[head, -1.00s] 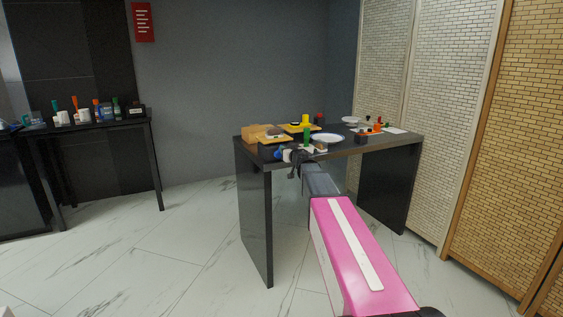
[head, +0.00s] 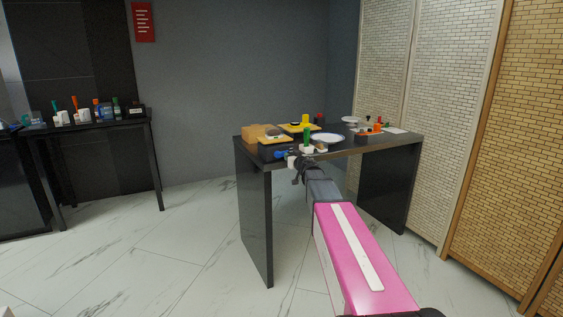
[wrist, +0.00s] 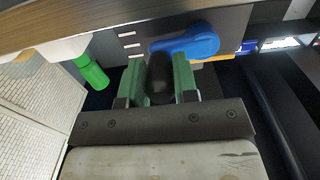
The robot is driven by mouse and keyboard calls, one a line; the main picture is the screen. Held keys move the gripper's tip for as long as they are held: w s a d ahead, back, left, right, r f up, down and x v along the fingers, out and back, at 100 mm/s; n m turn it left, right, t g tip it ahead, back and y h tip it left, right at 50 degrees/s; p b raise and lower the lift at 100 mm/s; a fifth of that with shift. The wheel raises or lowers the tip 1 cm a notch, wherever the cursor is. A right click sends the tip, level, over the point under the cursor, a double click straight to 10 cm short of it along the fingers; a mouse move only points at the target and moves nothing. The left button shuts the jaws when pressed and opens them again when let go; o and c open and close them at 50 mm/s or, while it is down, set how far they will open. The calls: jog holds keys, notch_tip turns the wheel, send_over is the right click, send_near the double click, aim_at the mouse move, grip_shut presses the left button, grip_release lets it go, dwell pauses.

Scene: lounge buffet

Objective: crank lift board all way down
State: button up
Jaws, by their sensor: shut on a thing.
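My gripper (wrist: 160,72) has its green fingers shut on a black knob (wrist: 160,88), seen in the wrist view. The knob is at the end of a blue crank arm (wrist: 192,41), which extends to the right from it. Behind the crank is a grey panel (wrist: 228,22) with white marks (wrist: 130,45). In the head view, my gripper (head: 297,167) is at the front edge of the black table, beside the blue crank (head: 283,154). A yellow board (head: 275,140) lies near the crank; I cannot tell whether it is the lift board.
The black table (head: 345,153) also holds a tan box (head: 257,133), a white plate (head: 327,138), a green-topped item (head: 307,136) and small things at the right. A screen (head: 450,110) stands close on the right. The floor (head: 190,245) to the left is clear.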

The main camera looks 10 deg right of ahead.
aim_at(277, 164)
jog(key=shift+s+a, duration=0.1)
jog(key=shift+a, duration=0.1)
jog(key=shift+a+f, duration=0.15)
jog(key=shift+f, duration=0.45)
jog(key=shift+a+f, duration=0.15)
jog(key=shift+f, duration=0.45)
jog(key=shift+s+a+f, duration=0.2)
jog(key=shift+a+f, duration=0.25)
jog(key=shift+a, duration=0.05)
jog(key=shift+s+a+f, duration=0.15)
jog(key=shift+a+f, duration=0.25)
jog(key=shift+a, duration=0.05)
jog(key=shift+s+a+f, duration=0.1)
jog(key=shift+s+a, duration=0.1)
jog(key=shift+a, duration=0.4)
jog(key=shift+s+a, duration=0.15)
jog(key=shift+a, duration=0.4)
